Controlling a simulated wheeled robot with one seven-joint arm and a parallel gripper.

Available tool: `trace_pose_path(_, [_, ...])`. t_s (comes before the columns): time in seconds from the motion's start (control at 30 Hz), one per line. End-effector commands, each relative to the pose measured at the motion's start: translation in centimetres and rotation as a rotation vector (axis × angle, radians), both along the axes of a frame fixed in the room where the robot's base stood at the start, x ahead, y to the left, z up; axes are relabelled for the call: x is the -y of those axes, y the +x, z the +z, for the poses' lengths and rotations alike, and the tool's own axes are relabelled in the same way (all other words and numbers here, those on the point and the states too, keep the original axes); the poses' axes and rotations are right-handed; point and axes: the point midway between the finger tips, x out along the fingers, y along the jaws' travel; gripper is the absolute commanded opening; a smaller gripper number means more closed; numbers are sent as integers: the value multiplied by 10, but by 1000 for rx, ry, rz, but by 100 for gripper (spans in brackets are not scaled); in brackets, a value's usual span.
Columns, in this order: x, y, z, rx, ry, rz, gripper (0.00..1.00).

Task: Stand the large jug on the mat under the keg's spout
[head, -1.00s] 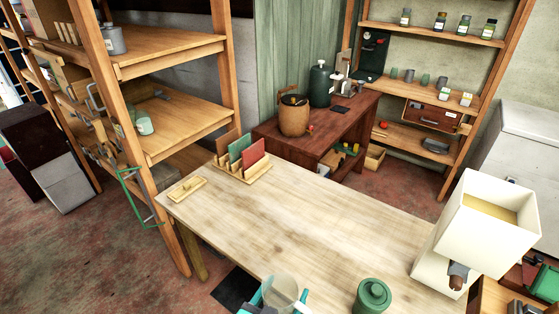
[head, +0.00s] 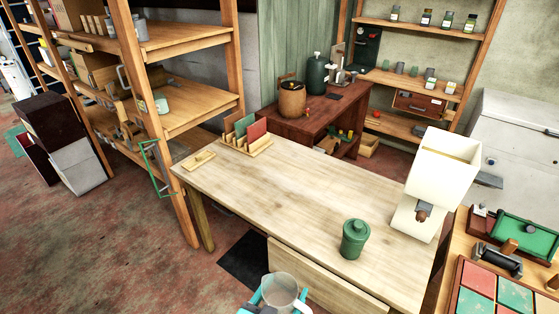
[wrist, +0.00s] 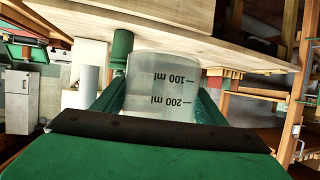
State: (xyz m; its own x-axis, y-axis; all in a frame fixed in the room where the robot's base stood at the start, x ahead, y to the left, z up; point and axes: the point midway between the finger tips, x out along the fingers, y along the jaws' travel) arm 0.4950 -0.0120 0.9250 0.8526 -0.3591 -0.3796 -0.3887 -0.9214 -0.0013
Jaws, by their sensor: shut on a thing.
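My gripper (head: 285,303) is shut on a clear measuring jug (head: 280,288), low in the head view and in front of the pale table. In the wrist view the jug (wrist: 160,88) sits between the green fingers, its 100 ml and 200 ml marks upside down in the picture. A dark green keg-like vessel (head: 317,74) stands on the red-brown desk at the back, with pale fittings to its right. A small dark flat pad (head: 334,96), perhaps the mat, lies near it. The spout is too small to make out.
The pale table (head: 285,190) holds a green lidded jar (head: 355,239), a white hopper machine (head: 440,170) and a card rack (head: 246,143). Wooden shelving (head: 185,115) stands left. A tool bench (head: 450,262) is at right. Red floor is clear at lower left.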

Motion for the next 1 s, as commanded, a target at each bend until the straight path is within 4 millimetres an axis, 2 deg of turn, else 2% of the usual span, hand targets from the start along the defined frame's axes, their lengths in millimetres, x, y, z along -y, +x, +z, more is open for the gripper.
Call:
trace_pose_path(0.03, [-3, 6, -10, -5, -1, 19, 31])
trace_pose_path(0.27, [-15, 27, -47, -6, -1, 95, 31])
trace_pose_path(0.47, [-25, 44, -92, -6, -1, 176, 31])
trace_pose_path(0.57, [-30, 53, -125, -8, -2, 226, 31])
trace_pose_path(0.7, [-32, 60, -187, -11, -1, 307, 31])
trace_pose_path(0.8, [-29, 60, -225, -9, -2, 350, 31])
trace_pose_path(0.9, [-23, 58, -254, -7, -2, 377, 31])
trace_pose_path(1.0, [-18, 55, -273, -4, 0, 391, 31])
